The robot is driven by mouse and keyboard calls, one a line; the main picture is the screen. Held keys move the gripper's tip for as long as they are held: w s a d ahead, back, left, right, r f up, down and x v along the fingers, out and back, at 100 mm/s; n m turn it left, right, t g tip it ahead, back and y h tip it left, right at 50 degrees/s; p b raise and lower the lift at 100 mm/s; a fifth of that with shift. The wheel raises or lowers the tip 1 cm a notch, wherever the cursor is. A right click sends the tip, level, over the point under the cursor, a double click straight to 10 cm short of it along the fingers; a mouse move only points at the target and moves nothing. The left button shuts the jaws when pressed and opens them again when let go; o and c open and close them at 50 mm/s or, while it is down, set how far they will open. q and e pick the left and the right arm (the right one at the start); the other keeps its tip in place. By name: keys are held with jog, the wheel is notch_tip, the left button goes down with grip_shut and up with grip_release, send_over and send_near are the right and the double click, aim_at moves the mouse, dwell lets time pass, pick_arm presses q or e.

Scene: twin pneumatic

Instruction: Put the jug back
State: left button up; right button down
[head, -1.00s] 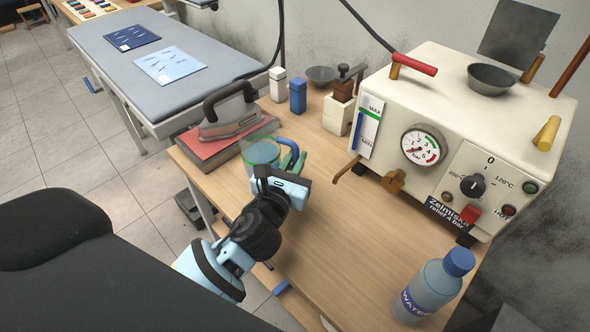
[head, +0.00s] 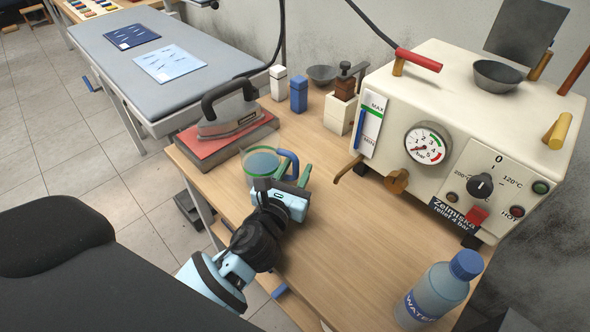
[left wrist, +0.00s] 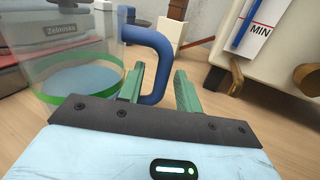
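The clear jug (head: 262,168) with a green band, bluish liquid and a blue handle (head: 291,161) stands upright on the wooden table, in front of the iron. My left gripper (head: 288,180) is at its handle side. In the left wrist view the jug (left wrist: 75,60) is at the left, cut off by the frame edge. Its handle (left wrist: 163,62) lies between the two green fingers, with a gap beside the right one. The left gripper (left wrist: 160,85) is open around the handle. My right gripper is not in view.
The iron (head: 230,112) rests on a red pad behind the jug. The cream steam generator (head: 465,105) stands at right. A water bottle (head: 437,290) is at the front right. White and blue containers (head: 298,95) stand behind. The table middle (head: 350,225) is clear.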

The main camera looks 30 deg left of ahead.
pick_arm(q)
jog(key=shift+s+r, duration=0.1)
jog(key=shift+r, duration=0.05)
jog(key=s, duration=0.7)
jog(key=s+d, duration=0.1)
jog(key=s, duration=0.2)
jog(key=shift+s+b, duration=0.3)
jog(key=shift+b, duration=0.1)
jog(key=shift+s, duration=0.6)
dwell(0.6)
